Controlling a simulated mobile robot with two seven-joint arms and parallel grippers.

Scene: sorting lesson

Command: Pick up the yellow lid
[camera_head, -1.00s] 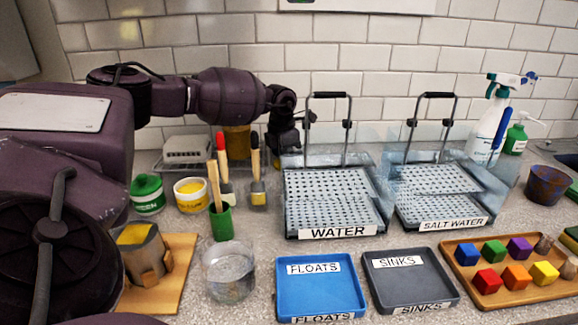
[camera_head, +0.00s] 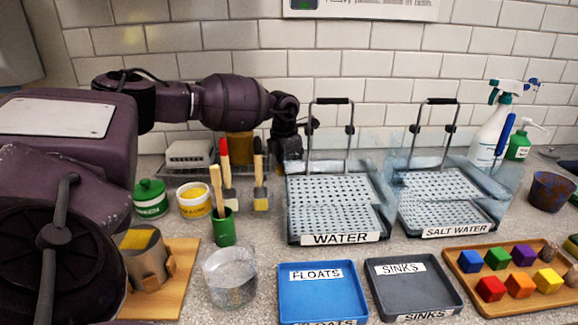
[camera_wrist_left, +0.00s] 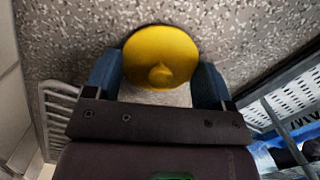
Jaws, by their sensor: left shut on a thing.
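The yellow lid (camera_wrist_left: 165,50) is a round disc with a small knob, seen in the left wrist view. My left gripper (camera_wrist_left: 158,80) is shut on it, with one blue finger at each side. The speckled counter shows beyond the lid; I cannot tell its height above it. In the head view, my left arm reaches across the back, and its wrist ends left of the WATER tank (camera_head: 337,238). The fingers and lid are hidden or too small to tell there. My right gripper is not in view.
A green-lidded pot (camera_head: 150,199), a yellow-filled tub (camera_head: 194,200) and a green brush cup (camera_head: 224,228) stand left of the WATER tank. An amber jar (camera_head: 240,146) is behind the brushes. The blue FLOATS tray (camera_head: 322,293) and grey SINKS tray (camera_head: 413,290) are in front, empty.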

